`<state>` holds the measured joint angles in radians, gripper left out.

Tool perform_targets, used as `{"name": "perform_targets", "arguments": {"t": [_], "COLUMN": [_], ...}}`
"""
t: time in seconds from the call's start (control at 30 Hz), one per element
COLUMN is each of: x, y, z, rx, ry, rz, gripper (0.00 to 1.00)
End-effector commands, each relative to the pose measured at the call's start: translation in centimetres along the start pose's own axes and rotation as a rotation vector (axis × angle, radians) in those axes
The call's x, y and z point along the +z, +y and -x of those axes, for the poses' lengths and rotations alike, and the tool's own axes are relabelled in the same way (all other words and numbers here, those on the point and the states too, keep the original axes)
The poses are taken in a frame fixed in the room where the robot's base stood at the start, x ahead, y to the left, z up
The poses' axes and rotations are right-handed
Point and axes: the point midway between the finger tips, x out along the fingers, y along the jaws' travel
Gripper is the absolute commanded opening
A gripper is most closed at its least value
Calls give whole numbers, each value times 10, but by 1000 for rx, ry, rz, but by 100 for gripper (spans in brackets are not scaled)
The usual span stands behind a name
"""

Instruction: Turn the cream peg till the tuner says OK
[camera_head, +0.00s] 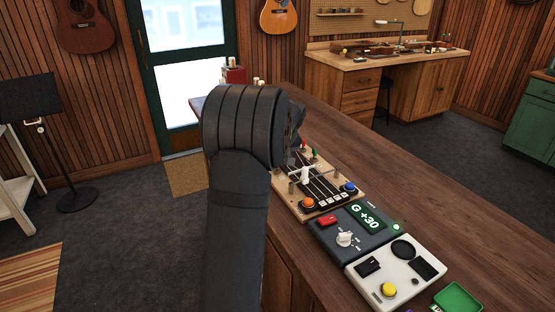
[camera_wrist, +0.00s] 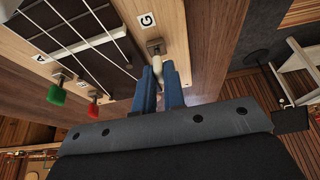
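The cream peg (camera_wrist: 157,66) sits on a metal post at the board's edge beside the G label (camera_wrist: 147,20) in the wrist view. My gripper (camera_wrist: 160,72) has its two blue fingers close on either side of this peg, with only a narrow gap between them. In the head view my dark wrist (camera_head: 243,125) hides the fingers and the cream peg. The tuner (camera_head: 367,216) shows G +30 on its green screen. The stringed board (camera_head: 325,188) lies just beyond it.
Red (camera_wrist: 92,110) and green (camera_wrist: 56,93) pegs stand on the board near the gripper. Orange (camera_head: 308,202) and blue (camera_head: 349,187) buttons sit at its near end. A white box with a yellow button (camera_head: 389,289) and a green tray (camera_head: 458,298) lie nearer. The counter's right side is clear.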

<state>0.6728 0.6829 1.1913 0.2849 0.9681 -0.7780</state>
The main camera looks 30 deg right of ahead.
Motion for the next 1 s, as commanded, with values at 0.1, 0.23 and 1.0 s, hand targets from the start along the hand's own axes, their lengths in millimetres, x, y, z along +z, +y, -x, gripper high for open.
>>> {"name": "perform_targets", "arguments": {"t": [0.1, 0.23, 1.0], "x": [0, 0, -1], "y": [0, -1, -4], "z": [0, 0, 0], "rx": [1, 11, 206], "ry": [0, 0, -1], "rz": [-4, -28, -496], "gripper": [0, 0, 0]}}
